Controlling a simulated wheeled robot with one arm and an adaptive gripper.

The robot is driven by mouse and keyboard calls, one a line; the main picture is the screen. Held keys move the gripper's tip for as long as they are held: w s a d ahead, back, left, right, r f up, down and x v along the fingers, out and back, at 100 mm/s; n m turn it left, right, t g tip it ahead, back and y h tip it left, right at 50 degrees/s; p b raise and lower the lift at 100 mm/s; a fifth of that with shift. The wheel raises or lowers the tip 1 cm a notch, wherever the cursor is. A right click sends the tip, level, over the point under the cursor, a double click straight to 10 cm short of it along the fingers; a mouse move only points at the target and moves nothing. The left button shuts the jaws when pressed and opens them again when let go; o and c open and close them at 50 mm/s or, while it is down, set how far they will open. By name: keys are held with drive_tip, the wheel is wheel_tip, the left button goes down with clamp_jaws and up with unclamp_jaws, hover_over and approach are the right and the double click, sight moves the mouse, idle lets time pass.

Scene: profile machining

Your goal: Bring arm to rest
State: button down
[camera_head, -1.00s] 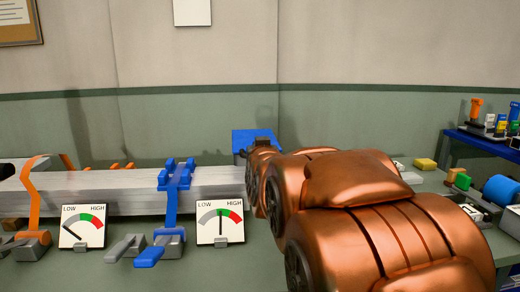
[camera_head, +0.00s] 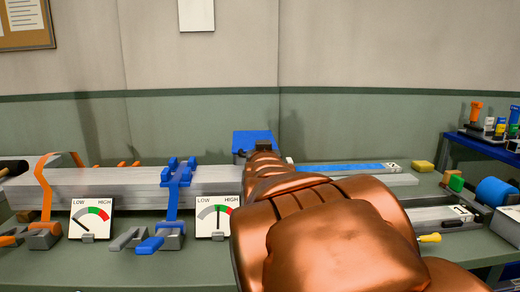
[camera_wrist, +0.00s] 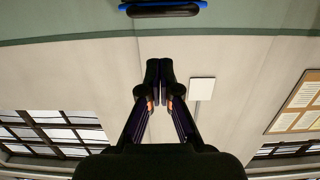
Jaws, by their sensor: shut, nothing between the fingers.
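My copper-coloured arm stretches forward over the bench in the head view, and its far end is near the blue box (camera_head: 255,137) at the wall. My gripper (camera_wrist: 160,66) shows in the wrist view with its dark fingers together and nothing between them. It points towards the pale wall, and that view looks upside down. The fingers are hidden or too small to make out in the head view.
On the bench are a long metal profile (camera_head: 105,185), a blue clamp (camera_head: 172,205), an orange clamp (camera_head: 42,205) and two gauges (camera_head: 91,219) (camera_head: 213,219). To the right are a blue strip (camera_head: 345,168), a yellow block (camera_head: 423,166) and a blue cylinder (camera_head: 496,192).

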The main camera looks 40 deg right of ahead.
drive_tip(key=s+a+f+n+g+y+p, duration=0.2)
drive_tip(key=s+a+f+g+y+p, duration=0.15)
drive_tip(key=a+p, duration=0.45)
drive_tip(key=s+a+f+n+g+y+p, duration=0.25)
drive_tip(key=s+a+y+p, duration=0.2)
drive_tip(key=a+p, duration=0.35)
drive_tip(key=s+a+r+g+p, duration=0.1)
drive_tip(key=s+a+g+p, duration=0.1)
drive_tip(key=s, duration=0.5)
drive_tip(key=s+a+r+n+g+y+p, duration=0.1)
drive_tip(key=s+a+r+g+p, duration=0.1)
drive_tip(key=s, duration=0.5)
drive_tip(key=s+a+r+n+g+p, duration=0.1)
drive_tip(key=s+a+g+p, duration=0.3)
drive_tip(key=s+p, duration=0.3)
drive_tip(key=shift+s+a+r+g+y, duration=0.2)
drive_tip(key=shift+r+g+y, duration=0.1)
drive_tip(key=shift+g, duration=0.5)
drive_tip(key=shift+n, duration=0.25)
